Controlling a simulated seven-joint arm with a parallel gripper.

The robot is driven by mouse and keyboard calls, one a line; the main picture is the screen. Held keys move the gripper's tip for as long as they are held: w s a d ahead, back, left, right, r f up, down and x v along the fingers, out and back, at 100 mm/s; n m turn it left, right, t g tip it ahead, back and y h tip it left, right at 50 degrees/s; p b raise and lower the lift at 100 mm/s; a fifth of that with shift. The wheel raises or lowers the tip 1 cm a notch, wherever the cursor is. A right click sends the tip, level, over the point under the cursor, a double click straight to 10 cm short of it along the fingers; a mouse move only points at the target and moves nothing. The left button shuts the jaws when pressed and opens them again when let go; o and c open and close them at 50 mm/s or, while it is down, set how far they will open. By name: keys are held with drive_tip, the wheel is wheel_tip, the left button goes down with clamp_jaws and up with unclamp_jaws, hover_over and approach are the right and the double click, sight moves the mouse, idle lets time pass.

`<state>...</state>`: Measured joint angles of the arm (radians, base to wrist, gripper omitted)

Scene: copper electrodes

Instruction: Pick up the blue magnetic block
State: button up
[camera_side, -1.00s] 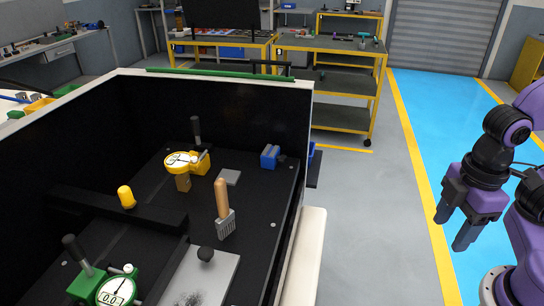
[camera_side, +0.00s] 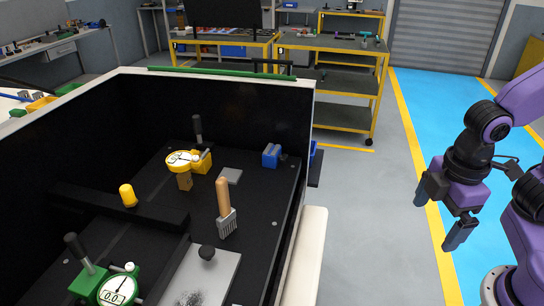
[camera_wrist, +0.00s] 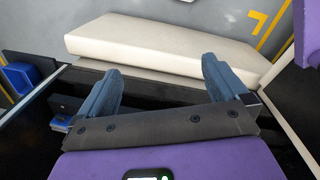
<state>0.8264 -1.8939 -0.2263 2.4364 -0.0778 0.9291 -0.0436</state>
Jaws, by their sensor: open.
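The blue magnetic block (camera_side: 270,156) sits on the black floor of the box, near its back right corner, in the side view. My gripper (camera_side: 440,215) is outside the box, well to the right of the block. Its jaws are open and empty. In the wrist view both fingers of my gripper (camera_wrist: 162,72) stand wide apart with nothing between them. A small blue patch (camera_wrist: 60,122) shows at the left of the wrist view; I cannot tell whether it is the block.
The box (camera_side: 315,100) has tall dark walls. Inside are a yellow dial gauge (camera_side: 180,161), a wooden-handled brush (camera_side: 223,197), a green gauge (camera_side: 90,281) and a grey plate (camera_side: 215,271). A cream pad (camera_side: 306,255) runs along the box's right side. A blue bin (camera_wrist: 18,77) shows in the wrist view.

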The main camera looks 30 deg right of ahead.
drive_tip(key=w+a+f+n+t+h, duration=0.1)
drive_tip(key=w+a+n+t+h, duration=0.2)
drive_tip(key=w, duration=0.9)
drive_tip(key=w+a+f+n+h, duration=0.15)
drive_tip(key=w+a, duration=0.25)
drive_tip(key=w, duration=0.8)
drive_tip(key=n+t+h, duration=0.5)
drive_tip(key=n, duration=0.3)
approach(275, 152)
drive_tip(key=x, duration=0.4)
drive_tip(key=shift+w+d, duration=0.15)
drive_tip(key=shift+d, duration=0.1)
drive_tip(key=shift+w+d+f+h, duration=0.15)
drive_tip(key=shift+w+f+h, duration=0.1)
drive_tip(key=shift+w, duration=0.15)
drive_tip(key=shift+f+x, duration=0.2)
drive_tip(key=shift+x, duration=1.65)
drive_tip(key=shift+f+x, duration=0.15)
drive_tip(key=shift+x, duration=1.75)
drive_tip(key=shift+s, duration=0.1)
drive_tip(key=c, duration=1.2)
drive_tip(key=shift+r, duration=0.1)
drive_tip(key=shift+c, duration=0.4)
